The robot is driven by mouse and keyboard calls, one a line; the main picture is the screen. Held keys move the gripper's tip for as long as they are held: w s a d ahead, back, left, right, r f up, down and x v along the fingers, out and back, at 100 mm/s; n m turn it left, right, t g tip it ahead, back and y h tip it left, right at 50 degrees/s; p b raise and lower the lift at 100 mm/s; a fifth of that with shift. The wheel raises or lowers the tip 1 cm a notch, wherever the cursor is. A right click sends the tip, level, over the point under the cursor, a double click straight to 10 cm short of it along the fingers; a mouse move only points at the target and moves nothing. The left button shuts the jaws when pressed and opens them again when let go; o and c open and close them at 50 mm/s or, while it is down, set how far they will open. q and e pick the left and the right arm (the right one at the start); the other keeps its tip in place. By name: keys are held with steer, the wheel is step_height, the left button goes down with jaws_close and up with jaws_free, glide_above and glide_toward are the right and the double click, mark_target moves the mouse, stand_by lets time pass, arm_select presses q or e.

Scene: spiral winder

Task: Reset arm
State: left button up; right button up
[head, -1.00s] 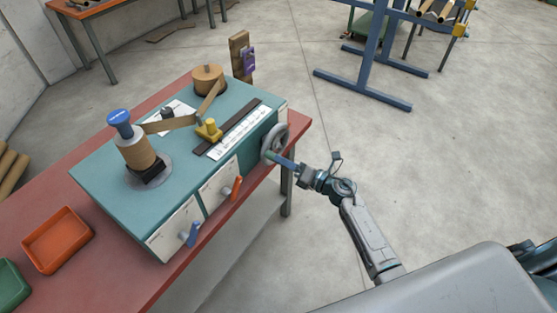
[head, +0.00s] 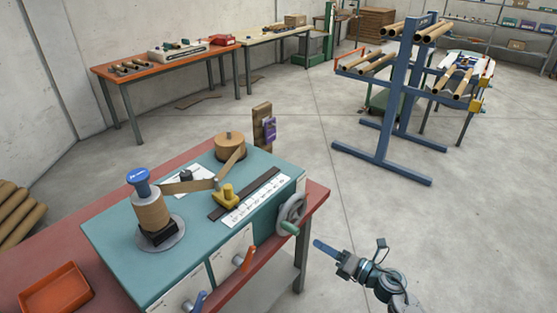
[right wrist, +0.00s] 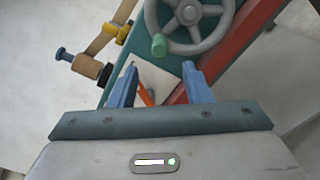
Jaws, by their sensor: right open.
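My right gripper (head: 319,245) has blue fingers and is open and empty. It is off the right end of the teal winder (head: 115,250), a short gap from the grey handwheel (head: 292,208). The wheel's green handle (head: 289,229) points toward the gripper. In the right wrist view the open fingers (right wrist: 160,68) have nothing between them gripped, and the green handle (right wrist: 158,45) shows just beyond them. A brown strip (head: 188,186) runs on the winder from the blue-topped spindle (head: 140,182) to the brown roll (head: 230,147). My left gripper is out of view.
The winder stands on a red bench (head: 50,245) with an orange tray (head: 55,290). A blue rack (head: 385,150) with brown tubes and an orange table (head: 125,74) stand farther back.

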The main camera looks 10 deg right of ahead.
steer(key=s+d+f+m+g+h+b, duration=0.1)
steer(key=s+d+f+m+h, duration=0.25)
steer(key=f+m, duration=0.6)
steer(key=s+d+f+m+g+h, duration=0.1)
steer(key=s+d+f+m+h, duration=0.3)
steer(key=f, duration=1)
steer(key=s+d+f+m+g+h+b, duration=0.1)
steer(key=s+d+f+m+h, duration=0.15)
steer(key=s+f+m, duration=0.7)
steer(key=s+a+f+m+g, duration=0.1)
steer(key=s+f+m+g, duration=0.2)
steer(key=s+f, duration=0.4)
steer(key=s+a+f+m+g+h+b, duration=0.1)
steer(key=s+f+m+g, duration=0.2)
steer(key=s+f, duration=0.4)
steer(key=s+a+f+m+g, duration=0.2)
steer(key=s+f, duration=0.6)
steer(key=s, duration=0.8)
steer(key=shift+s+m+g+h, duration=0.3)
steer(key=shift+m+g+h, duration=0.1)
steer(key=shift+m+g, duration=0.5)
